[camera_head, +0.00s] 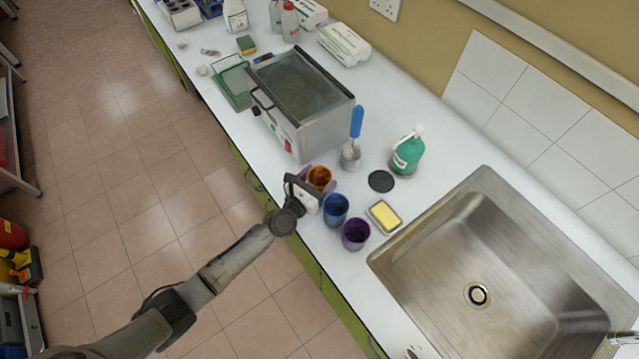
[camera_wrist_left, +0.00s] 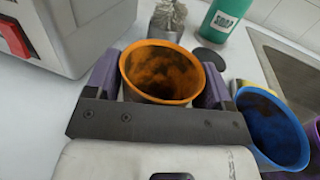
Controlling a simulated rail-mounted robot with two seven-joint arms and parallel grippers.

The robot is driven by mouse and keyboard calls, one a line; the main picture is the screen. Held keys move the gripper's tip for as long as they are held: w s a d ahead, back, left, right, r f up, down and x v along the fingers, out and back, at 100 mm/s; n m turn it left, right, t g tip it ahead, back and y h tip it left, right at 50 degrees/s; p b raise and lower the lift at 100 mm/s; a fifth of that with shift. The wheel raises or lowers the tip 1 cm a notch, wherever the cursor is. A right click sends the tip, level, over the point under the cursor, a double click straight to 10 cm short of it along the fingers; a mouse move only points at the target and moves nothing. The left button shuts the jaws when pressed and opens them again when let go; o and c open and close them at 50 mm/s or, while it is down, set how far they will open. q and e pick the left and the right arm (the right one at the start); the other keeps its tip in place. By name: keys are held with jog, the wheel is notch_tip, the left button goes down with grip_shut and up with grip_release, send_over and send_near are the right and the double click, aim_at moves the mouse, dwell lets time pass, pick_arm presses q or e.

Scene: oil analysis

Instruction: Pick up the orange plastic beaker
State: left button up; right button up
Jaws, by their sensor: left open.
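The orange plastic beaker (camera_head: 319,177) stands upright on the white counter, in front of the grey metal oven-like box. Dark stains show inside it in the left wrist view (camera_wrist_left: 161,72). My left gripper (camera_head: 318,184) is open, with its purple fingers (camera_wrist_left: 160,80) on either side of the beaker. I cannot tell whether the fingers touch its wall. The gripper hides the lower front of the beaker. My right gripper is not in view.
A blue beaker (camera_head: 335,209) stands close beside the gripper, with a purple beaker (camera_head: 355,235) beyond it. A sponge on a dish (camera_head: 384,217), a brush holder (camera_head: 351,156), a green soap bottle (camera_head: 408,153) and the sink (camera_head: 430,262) are nearby. The metal box (camera_head: 310,130) stands behind.

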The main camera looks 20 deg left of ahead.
pick_arm(q)
jog(key=c, duration=0.5)
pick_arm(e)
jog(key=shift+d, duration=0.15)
pick_arm(q)
jog(key=shift+c, duration=0.2)
jog(key=s+a+r+h+p, duration=0.1)
jog(key=s+r+p, duration=0.3)
jog(key=r+p, duration=0.4)
jog(key=s+a+r+m+g+h+p, duration=0.1)
jog(key=s+r+p, duration=0.3)
jog(key=r+p, duration=0.5)
jog(key=s+a+r+m+h+p, duration=0.1)
jog(key=s+r+p, duration=0.3)
jog(key=r, duration=2)
jog(key=p, duration=0.4)
jog(key=shift+s+a+r, duration=0.35)
jog(key=shift+s, duration=0.05)
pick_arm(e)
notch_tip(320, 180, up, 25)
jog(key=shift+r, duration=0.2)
